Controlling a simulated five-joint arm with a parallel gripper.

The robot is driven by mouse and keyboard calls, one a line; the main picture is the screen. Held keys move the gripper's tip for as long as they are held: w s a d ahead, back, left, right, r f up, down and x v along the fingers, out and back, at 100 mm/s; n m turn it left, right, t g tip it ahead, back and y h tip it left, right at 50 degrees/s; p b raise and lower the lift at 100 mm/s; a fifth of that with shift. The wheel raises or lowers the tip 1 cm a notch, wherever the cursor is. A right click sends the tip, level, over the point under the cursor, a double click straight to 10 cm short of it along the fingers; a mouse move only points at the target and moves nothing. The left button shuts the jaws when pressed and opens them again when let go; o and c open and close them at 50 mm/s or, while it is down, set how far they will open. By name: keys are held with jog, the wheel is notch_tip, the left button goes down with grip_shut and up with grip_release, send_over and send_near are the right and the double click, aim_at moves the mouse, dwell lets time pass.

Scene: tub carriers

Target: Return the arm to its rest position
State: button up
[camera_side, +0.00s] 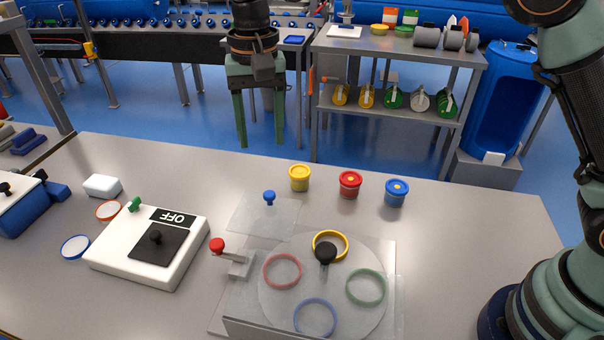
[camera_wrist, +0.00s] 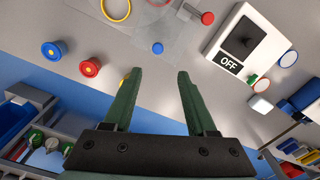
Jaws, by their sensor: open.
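My gripper (camera_side: 260,144) is raised, empty and open, with its two green fingers pointing down and apart. It appears to hang above or beyond the bench's far edge. In the wrist view my gripper (camera_wrist: 160,74) has nothing between its fingers. A yellow tub (camera_side: 300,178), a red tub (camera_side: 350,184) and a blue tub (camera_side: 397,192) stand upright in a row on the bench. In the wrist view the yellow tub is mostly hidden behind the left finger. A clear round plate (camera_side: 305,255) with yellow, red, green and blue rings and a black knob (camera_side: 325,253) lies nearer.
A white box (camera_side: 150,250) marked OFF, with a black lever, stands at the left. Loose red-and-white and blue-and-white rings and a white block (camera_side: 103,186) lie around it. A red knob (camera_side: 217,246) and a blue knob (camera_side: 269,197) stand beside the plate. The bench's right side is clear.

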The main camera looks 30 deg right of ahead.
jog(key=s+d+r+n+t, duration=0.1)
jog(key=s+d+r, duration=0.2)
jog(key=d, duration=0.4)
jog(key=s+d+r+n+t, duration=0.1)
jog(key=s+d+r+t, duration=0.2)
jog(key=d, duration=0.5)
jog(key=s+d+f+n+t, duration=0.1)
jog(key=s+d+f+n, duration=0.1)
jog(key=s+d, duration=0.7)
jog(key=shift+s+d+f+t, duration=0.35)
jog(key=shift+s+f, duration=0.15)
jog(key=shift+f, duration=0.3)
